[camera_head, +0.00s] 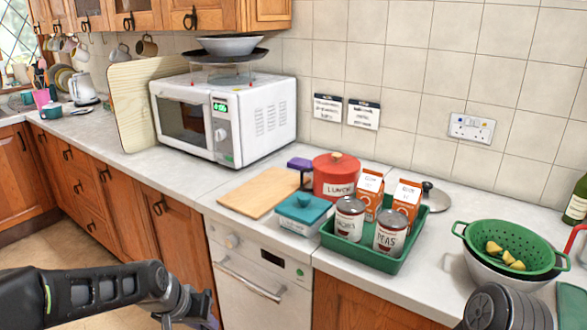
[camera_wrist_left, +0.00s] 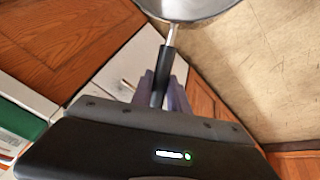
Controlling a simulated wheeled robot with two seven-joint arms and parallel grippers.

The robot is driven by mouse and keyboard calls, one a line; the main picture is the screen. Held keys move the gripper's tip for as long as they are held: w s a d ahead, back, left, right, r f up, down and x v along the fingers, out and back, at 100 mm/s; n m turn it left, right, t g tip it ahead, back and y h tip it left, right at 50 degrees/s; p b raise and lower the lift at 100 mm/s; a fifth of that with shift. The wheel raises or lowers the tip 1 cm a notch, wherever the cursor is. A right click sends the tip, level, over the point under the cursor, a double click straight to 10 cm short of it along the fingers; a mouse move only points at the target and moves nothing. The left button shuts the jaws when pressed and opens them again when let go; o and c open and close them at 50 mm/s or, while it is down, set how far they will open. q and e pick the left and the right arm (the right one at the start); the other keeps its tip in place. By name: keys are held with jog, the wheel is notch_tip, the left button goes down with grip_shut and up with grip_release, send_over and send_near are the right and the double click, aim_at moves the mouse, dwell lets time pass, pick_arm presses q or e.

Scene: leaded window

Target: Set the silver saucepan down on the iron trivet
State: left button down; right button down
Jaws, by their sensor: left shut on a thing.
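The silver saucepan (camera_wrist_left: 188,8) shows at the top of the left wrist view, partly cut off by the frame. Its black handle (camera_wrist_left: 167,62) runs down between the purple-grey fingers of my left gripper (camera_wrist_left: 160,92), which is shut on it. The pan hangs out beyond the fingers, over the floor. In the head view my left gripper (camera_head: 207,318) is at the bottom edge, in front of the cabinets and below the counter top, mostly cut off. The saucepan is not in the head view. I cannot make out the iron trivet in either view. My right gripper is not in view.
On the counter are a microwave (camera_head: 224,117), a wooden board (camera_head: 262,193), a teal-lidded box (camera_head: 305,211), a red lunch tin (camera_head: 336,178), a green tray (camera_head: 352,246) with cans and cartons, and a green colander (camera_head: 513,240). Bare counter (camera_head: 195,180) lies before the microwave.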

pick_arm(q)
jog(key=shift+r, duration=0.1)
dwell(0.3)
jog(key=s+f, duration=0.1)
jog(key=f, duration=0.3)
jog(key=s+f, duration=0.1)
jog(key=f, duration=0.4)
jog(key=s+f, duration=0.1)
jog(key=f, duration=0.3)
jog(key=shift+s+f, duration=0.3)
jog(key=shift+s, duration=0.05)
jog(key=shift+d, duration=0.1)
